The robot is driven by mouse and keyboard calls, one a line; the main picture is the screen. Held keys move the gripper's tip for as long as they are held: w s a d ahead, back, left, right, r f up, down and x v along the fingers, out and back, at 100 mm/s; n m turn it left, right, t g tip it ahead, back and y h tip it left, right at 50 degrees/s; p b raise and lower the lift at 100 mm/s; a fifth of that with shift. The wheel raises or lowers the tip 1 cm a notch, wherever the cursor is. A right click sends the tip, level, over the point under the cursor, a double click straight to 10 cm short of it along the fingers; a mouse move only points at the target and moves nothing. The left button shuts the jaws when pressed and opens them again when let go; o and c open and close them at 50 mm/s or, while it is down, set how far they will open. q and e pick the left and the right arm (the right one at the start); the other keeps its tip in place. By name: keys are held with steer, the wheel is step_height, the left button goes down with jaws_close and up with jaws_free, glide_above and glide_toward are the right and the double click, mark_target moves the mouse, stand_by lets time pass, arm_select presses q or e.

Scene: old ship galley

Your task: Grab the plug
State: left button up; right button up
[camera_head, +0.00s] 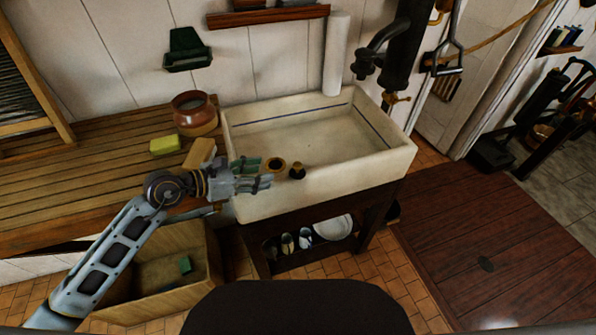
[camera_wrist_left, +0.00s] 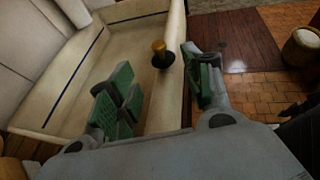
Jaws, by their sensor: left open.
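The plug (camera_head: 297,171), dark with a brass-coloured knob on top, stands upright at the near side of the white sink (camera_head: 400,160). In the left wrist view the plug (camera_wrist_left: 160,54) sits on or beside the sink's near rim, beyond my fingertips. My left gripper (camera_head: 262,173) is open and empty over the sink's left front part, just left of the plug. In the wrist view the green-padded fingers of my left gripper (camera_wrist_left: 165,92) are spread, with the plug ahead of the gap and apart from them. My right gripper is not in view.
A brown pot (camera_head: 195,113), a yellow sponge (camera_head: 165,145) and a tan block (camera_head: 200,154) stand on the slatted counter (camera_head: 60,185). A wooden crate (camera_head: 150,308) stands below. A black pump (camera_head: 402,50) rises behind the sink.

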mark_target(294, 166)
arm_select(q)
steer(key=shift+p+x, duration=0.85)
steer(key=shift+x, duration=3.5)
steer(key=shift+w+d, duration=0.1)
steer(key=shift+p+x, duration=0.65)
steer(key=shift+x, duration=1.85)
steer(key=shift+w+r, duration=0.1)
jaws_close()
